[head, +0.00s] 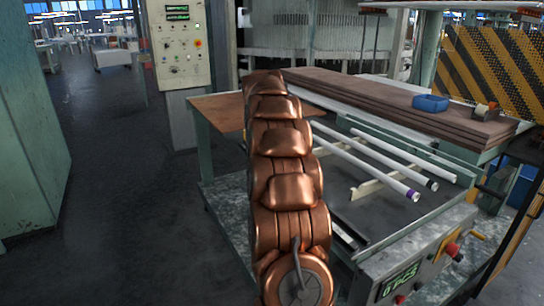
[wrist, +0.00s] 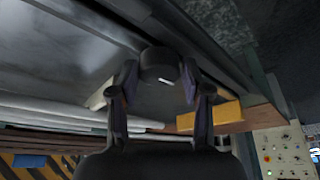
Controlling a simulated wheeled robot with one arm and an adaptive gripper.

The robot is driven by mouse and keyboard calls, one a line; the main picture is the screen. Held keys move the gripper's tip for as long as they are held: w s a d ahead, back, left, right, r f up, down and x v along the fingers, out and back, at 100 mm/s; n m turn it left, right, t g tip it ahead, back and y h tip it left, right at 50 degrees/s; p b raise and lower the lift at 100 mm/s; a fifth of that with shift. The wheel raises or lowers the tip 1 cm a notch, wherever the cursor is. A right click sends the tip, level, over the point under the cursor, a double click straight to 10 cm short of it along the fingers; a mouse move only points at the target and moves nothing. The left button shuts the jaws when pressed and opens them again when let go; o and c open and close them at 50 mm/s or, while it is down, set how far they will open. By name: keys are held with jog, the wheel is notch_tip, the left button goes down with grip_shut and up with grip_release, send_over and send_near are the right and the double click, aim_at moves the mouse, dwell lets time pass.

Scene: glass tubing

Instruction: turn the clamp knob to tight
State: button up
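The clamp knob (wrist: 158,64) is a dark round knob in the upper middle of the wrist view, with a small white mark on its near side. My gripper (wrist: 159,72) has one dark finger on each side of the knob. Both fingertips appear to touch its sides, and the gripper looks shut on it. Which way the white mark reads, loose or tight, I cannot tell. In the head view my copper-coloured arm hides both the gripper and the knob.
White glass tubes (head: 366,167) lie across a cream support bar (head: 368,188) on the machine, right of my arm. A control box (head: 405,275) stands at the front right. Stacked brown boards (head: 400,103) lie behind. Open floor (head: 120,210) is at left.

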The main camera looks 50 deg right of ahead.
jog(key=shift+o, duration=1.3)
jog(key=shift+r, duration=0.15)
jog(key=v, duration=1.1)
jog(key=shift+a+r, duration=0.2)
jog(key=shift+r, duration=0.15)
jog(key=s+a+f+n+g+y+p, duration=0.1)
jog(key=s+a+n+p, duration=0.25)
jog(key=a, duration=0.95)
jog(key=s+a+n+y+p, duration=0.25)
jog(key=s+a, duration=0.25)
jog(key=a, duration=0.8)
jog(key=s+a+f+n+g+p, duration=0.1)
jog(key=s+a+f+n, duration=0.1)
jog(key=s+a, duration=0.3)
jog(key=s+a+f+n+g+p, duration=0.1)
jog(key=s+a, duration=0.4)
jog(key=s, duration=0.7)
jog(key=s+a+f+n+p, duration=0.2)
jog(key=s+a+f, duration=0.3)
jog(key=s, duration=0.3)
jog(key=shift+s+a+f+n+g, duration=0.2)
jog(key=shift+a+f+n+g, duration=0.25)
jog(key=shift+n, duration=0.35)
jog(key=shift+r+y, duration=0.1)
jog(key=shift+y, duration=0.15)
